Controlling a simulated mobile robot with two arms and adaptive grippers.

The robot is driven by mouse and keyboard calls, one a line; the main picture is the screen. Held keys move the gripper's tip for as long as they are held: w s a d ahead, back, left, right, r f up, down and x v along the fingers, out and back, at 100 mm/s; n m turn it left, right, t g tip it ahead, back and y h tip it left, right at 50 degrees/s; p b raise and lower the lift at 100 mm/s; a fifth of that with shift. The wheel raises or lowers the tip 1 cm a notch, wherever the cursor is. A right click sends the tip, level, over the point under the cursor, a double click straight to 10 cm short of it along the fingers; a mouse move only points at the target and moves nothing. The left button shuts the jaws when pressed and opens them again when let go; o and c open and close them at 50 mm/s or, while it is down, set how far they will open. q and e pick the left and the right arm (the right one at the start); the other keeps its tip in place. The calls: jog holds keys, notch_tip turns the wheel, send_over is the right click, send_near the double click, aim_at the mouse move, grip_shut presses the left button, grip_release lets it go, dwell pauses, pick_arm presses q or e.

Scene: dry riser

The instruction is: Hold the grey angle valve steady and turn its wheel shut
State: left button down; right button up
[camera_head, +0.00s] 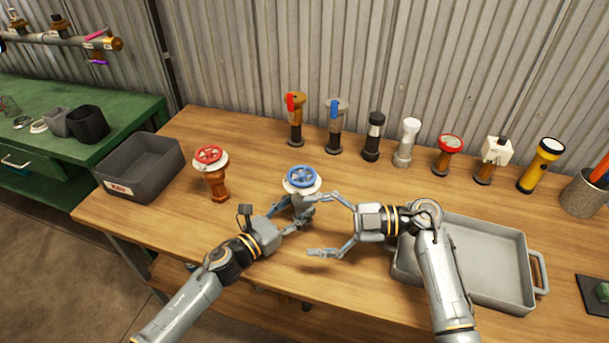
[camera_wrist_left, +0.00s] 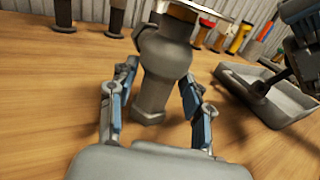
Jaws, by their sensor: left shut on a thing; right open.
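The grey angle valve (camera_head: 303,207) stands upright on the wooden table, with its blue wheel (camera_head: 301,177) on top. In the left wrist view the valve's grey body (camera_wrist_left: 163,62) fills the middle, and its wheel is cut off at the top edge. My left gripper (camera_head: 292,214) is shut on the valve body, one finger on each side below the wheel. My right gripper (camera_head: 326,226) is open and empty just right of the valve. One of its fingers is close to the valve body in the head view; I cannot tell if it touches.
A red-wheeled brass valve (camera_head: 211,174) stands to the left, near a dark grey bin (camera_head: 140,166). Several valves and a yellow flashlight (camera_head: 541,164) line the back. A grey tray (camera_head: 500,297) lies on the right. The front middle table is clear.

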aim_at(317, 178)
jog(key=w+d+r+m+t, duration=0.3)
jog(key=w+d+m+t, duration=0.1)
jog(key=w+d+m, duration=0.55)
jog(key=shift+y, duration=0.4)
jog(key=x, duration=1.1)
jog(key=shift+s+a+f, duration=0.2)
jog(key=shift+a+f, duration=0.1)
jog(key=shift+a, duration=0.05)
jog(key=c, duration=1.2)
